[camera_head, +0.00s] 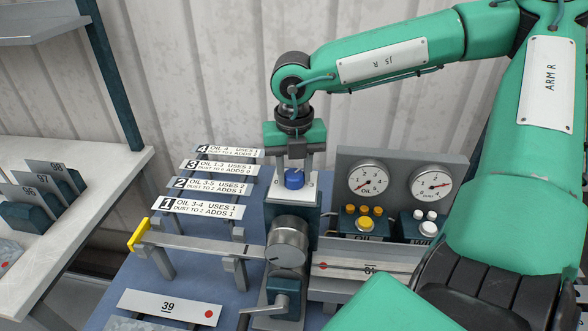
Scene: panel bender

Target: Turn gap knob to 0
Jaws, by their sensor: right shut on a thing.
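A blue knob (294,180) stands on a white plate on top of the dark post of the bender, near the middle of the view. I take it to be the gap knob. My right gripper (294,170) comes down on it from above and is shut on it, one finger on each side. The marks on the plate around the knob are too small to read, so I cannot tell its setting. My left gripper is not in view.
A grey round drum (287,242) and a crank handle (262,303) sit below the knob. Oil and dust gauges (368,181) with buttons stand to the right. Several numbered cards (206,186) and a yellow-ended bar (139,235) are to the left. A side table (120,163) stands far left.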

